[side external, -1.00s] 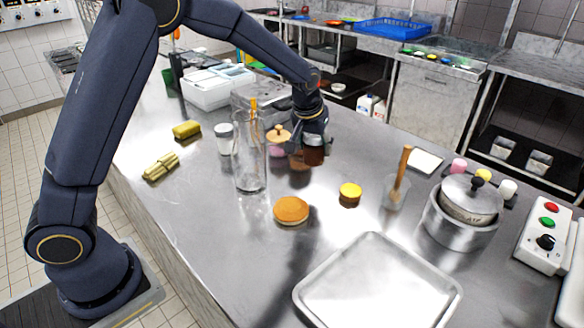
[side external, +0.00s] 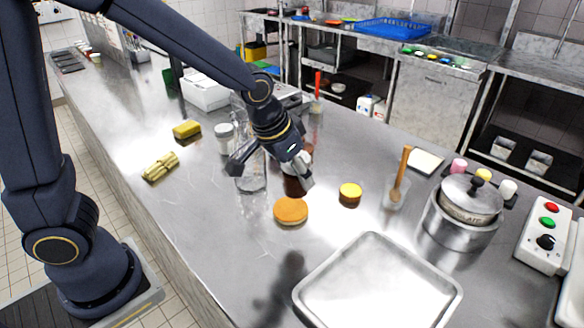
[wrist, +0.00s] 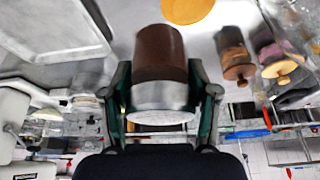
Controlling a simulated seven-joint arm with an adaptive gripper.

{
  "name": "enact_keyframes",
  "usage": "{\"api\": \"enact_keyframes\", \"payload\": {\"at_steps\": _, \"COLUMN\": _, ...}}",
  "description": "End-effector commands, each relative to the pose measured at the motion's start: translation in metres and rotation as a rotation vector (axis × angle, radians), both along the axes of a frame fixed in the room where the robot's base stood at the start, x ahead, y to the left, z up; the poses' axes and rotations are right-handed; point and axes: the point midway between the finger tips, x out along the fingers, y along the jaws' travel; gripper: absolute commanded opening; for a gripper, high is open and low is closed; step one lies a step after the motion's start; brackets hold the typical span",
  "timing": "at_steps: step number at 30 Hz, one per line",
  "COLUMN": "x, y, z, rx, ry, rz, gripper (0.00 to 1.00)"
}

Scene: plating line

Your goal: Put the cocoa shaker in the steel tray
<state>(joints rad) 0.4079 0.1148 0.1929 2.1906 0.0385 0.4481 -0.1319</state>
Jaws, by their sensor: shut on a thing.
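The cocoa shaker is a brown cylinder with a silvery cap (wrist: 160,62). My gripper (wrist: 162,88) is shut on it, with a finger on each side near the cap end. Only part of the brown shaker (side external: 294,187) shows there, the rest hidden by the gripper. The steel tray (side external: 378,287) is empty at the front right, apart from the shaker. A part of it shows at upper left in the wrist view (wrist: 48,28).
A tall clear glass (side external: 251,178) stands close behind my gripper. The orange-brown disc (side external: 291,211) and a yellow-topped jar (side external: 350,193) lie between gripper and tray. A pot (side external: 460,215) stands right of them. Lidded jars (wrist: 235,60) show in the wrist view.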

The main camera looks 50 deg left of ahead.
Motion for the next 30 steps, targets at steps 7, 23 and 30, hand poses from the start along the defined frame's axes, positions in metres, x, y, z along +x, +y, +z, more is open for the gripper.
{"api": "enact_keyframes", "payload": {"at_steps": 7, "x": -0.081, "y": -0.095, "z": 0.008, "rx": 0.000, "ry": -0.004, "rz": -0.474, "gripper": 0.18}}
{"api": "enact_keyframes", "payload": {"at_steps": 23, "x": -0.160, "y": -0.166, "z": 0.012, "rx": -0.003, "ry": 0.006, "rz": -0.824, "gripper": 0.18}}
{"api": "enact_keyframes", "payload": {"at_steps": 30, "x": -0.111, "y": -0.204, "z": -0.016, "rx": -0.005, "ry": 0.006, "rz": -0.827, "gripper": 0.18}}
